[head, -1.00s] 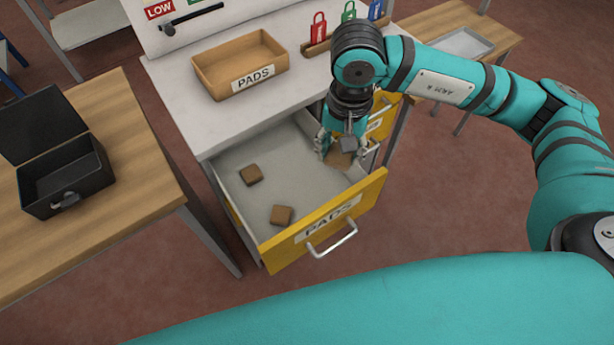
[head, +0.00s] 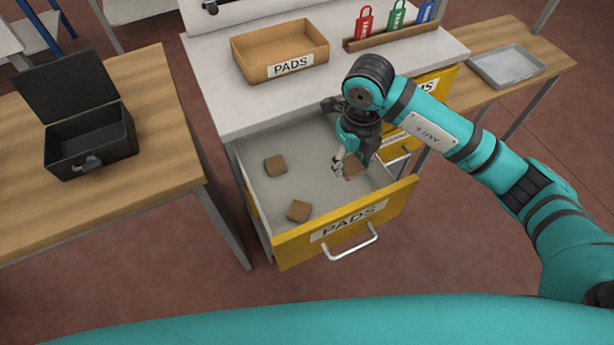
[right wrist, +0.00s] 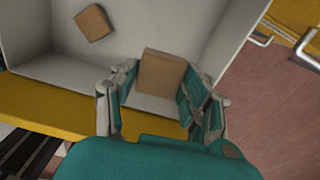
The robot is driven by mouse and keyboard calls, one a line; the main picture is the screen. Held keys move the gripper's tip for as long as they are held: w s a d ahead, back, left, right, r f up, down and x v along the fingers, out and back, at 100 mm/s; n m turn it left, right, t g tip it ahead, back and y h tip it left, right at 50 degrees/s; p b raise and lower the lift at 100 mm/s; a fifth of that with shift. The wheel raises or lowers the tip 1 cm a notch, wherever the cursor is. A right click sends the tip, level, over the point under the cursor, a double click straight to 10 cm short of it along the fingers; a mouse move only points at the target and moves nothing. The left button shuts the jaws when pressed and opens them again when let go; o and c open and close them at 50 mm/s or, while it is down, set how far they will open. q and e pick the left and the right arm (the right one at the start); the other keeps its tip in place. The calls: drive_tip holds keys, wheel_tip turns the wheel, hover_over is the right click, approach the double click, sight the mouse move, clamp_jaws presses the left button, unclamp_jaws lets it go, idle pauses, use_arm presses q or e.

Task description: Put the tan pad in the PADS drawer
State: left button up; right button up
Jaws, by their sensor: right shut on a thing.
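The tan pad (head: 354,171) is in my right gripper (head: 346,164), inside the right part of the open PADS drawer (head: 330,226). In the right wrist view the pad (right wrist: 161,72) sits between the two fingers of the right gripper (right wrist: 160,100), with the grey drawer floor beyond it. I cannot tell whether the pad touches the floor. Two similar brown pads lie flat in the drawer, one at the left (head: 275,166) and one nearer the front (head: 299,211). My left gripper is out of view.
A tan PADS tray (head: 280,52) and a rack with red, green and blue tags (head: 395,32) stand on the cabinet top. Another yellow drawer (head: 432,90) is at the right. An open black case (head: 90,142) sits on the left table. A grey tray (head: 507,65) lies on the right table.

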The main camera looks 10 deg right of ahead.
sight(344, 194)
drive_tip(key=shift+f+m, duration=0.3)
drive_tip(key=shift+f, duration=0.25)
wheel_tip(344, 194, down, 9)
drive_tip(key=shift+a+r+p, duration=0.1)
drive_tip(key=shift+p, duration=0.85)
drive_tip(key=shift+f, duration=0.35)
drive_tip(key=shift+f, duration=0.1)
drive_tip(key=shift+f, duration=0.15)
drive_tip(key=o, duration=0.8)
drive_tip(key=shift+c, duration=0.2)
